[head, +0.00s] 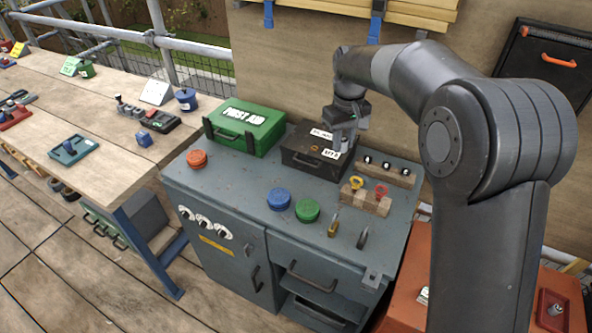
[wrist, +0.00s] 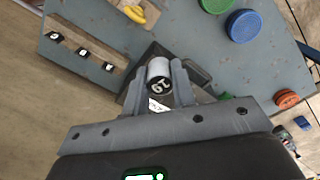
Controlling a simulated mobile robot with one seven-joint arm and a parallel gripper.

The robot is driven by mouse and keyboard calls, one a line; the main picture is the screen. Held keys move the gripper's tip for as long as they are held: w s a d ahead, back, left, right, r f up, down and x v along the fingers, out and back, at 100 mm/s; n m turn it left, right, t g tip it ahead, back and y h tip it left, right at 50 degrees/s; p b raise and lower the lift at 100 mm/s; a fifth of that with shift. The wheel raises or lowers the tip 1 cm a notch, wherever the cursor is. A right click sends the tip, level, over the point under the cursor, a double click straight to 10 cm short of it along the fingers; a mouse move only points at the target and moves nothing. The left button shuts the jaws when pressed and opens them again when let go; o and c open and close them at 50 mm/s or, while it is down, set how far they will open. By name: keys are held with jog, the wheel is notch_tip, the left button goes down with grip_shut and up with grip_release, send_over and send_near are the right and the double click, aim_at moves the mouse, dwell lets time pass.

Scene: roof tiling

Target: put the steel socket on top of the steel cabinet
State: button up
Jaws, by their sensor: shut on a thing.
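The steel socket (wrist: 158,70) is a short silver cylinder with a dark end marked 19. In the wrist view it sits between the two fingers of my gripper (wrist: 160,82), which is shut on it. In the head view my gripper (head: 346,132) points down over the black box (head: 303,157), and the socket is hard to make out there. The steel cabinet (head: 236,188) is blue-grey, with drawers and dials on its front. Its top also shows in the wrist view (wrist: 195,42). Whether the socket touches the box cannot be told.
The cabinet top carries a green first aid box (head: 242,127), an orange disc (head: 197,159), a blue disc (head: 279,199), a green disc (head: 306,210), a padlock (head: 333,227) and wooden blocks (head: 366,199). Bare top lies left of the blue disc. A wooden workbench (head: 60,110) stands left.

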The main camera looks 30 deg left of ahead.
jog(key=s+a+n, duration=0.3)
jog(key=s+a, duration=0.1)
jog(key=a, duration=0.5)
send_over(265, 185)
notch_tip(265, 185, down, 12)
jog(key=shift+f, duration=2.2)
jog(key=o, duration=1)
jog(key=shift+f, duration=0.15)
notch_tip(265, 185, up, 12)
jog(key=shift+r, duration=0.15)
